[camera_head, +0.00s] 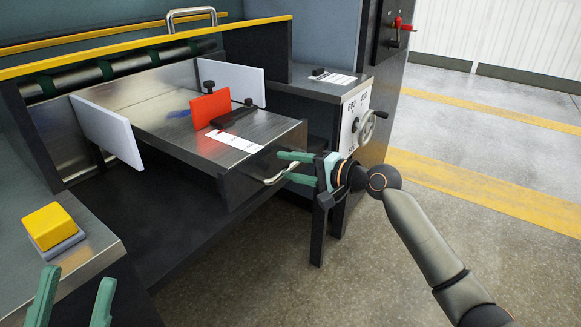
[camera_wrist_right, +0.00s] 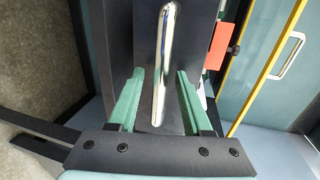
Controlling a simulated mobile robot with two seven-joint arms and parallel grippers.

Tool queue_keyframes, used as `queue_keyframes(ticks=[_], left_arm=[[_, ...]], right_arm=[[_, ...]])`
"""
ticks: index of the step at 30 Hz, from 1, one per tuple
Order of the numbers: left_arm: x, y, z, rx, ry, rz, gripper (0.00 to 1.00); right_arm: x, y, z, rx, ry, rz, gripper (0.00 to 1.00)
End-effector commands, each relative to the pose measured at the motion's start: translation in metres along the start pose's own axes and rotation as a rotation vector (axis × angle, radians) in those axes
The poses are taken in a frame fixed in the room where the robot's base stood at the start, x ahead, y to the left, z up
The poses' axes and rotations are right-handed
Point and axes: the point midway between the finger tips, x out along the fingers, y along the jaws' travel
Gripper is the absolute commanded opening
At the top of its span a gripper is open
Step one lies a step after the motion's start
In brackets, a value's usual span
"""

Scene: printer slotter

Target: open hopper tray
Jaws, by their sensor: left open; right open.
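The hopper tray (camera_head: 180,120) is a flat metal tray with a dark front face (camera_head: 262,168) in the head view. A bent metal handle (camera_head: 281,173) sticks out of that face. My right gripper (camera_head: 284,167) is open at the handle, with one green finger above it and one below. In the right wrist view the silver handle (camera_wrist_right: 160,60) runs between the open fingers (camera_wrist_right: 155,100), with a gap on both sides. My left gripper (camera_head: 74,296) is open and empty at the lower left of the head view, away from the tray.
White side guides (camera_head: 106,130) and a red plate (camera_head: 211,108) stand on the tray. A yellow block (camera_head: 48,225) sits on the left counter. A handwheel (camera_head: 366,127) is on the panel right of the tray. The floor (camera_head: 240,270) in front is clear.

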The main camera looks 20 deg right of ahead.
Motion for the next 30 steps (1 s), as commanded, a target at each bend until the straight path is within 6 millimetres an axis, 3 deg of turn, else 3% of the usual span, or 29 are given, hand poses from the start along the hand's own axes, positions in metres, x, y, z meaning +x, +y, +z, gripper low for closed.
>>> queue_keyframes(ticks=[2, 14, 30], left_arm=[[0.0002, 0.0002, -0.0001, -0.001, 0.0, 0.001, 0.5], [0.0003, 0.0005, -0.0003, -0.001, 0.001, 0.001, 0.5], [0.0003, 0.0005, -0.0003, -0.001, 0.002, 0.001, 0.5]], right_arm=[[-0.0002, 0.0, 0.0001, 0.0, 0.0, 0.0, 0.46], [-0.0004, 0.0001, 0.0, 0.001, 0.0, 0.0, 0.01], [-0.0005, 0.0002, -0.0001, 0.001, 0.0, 0.0, 0.0]])
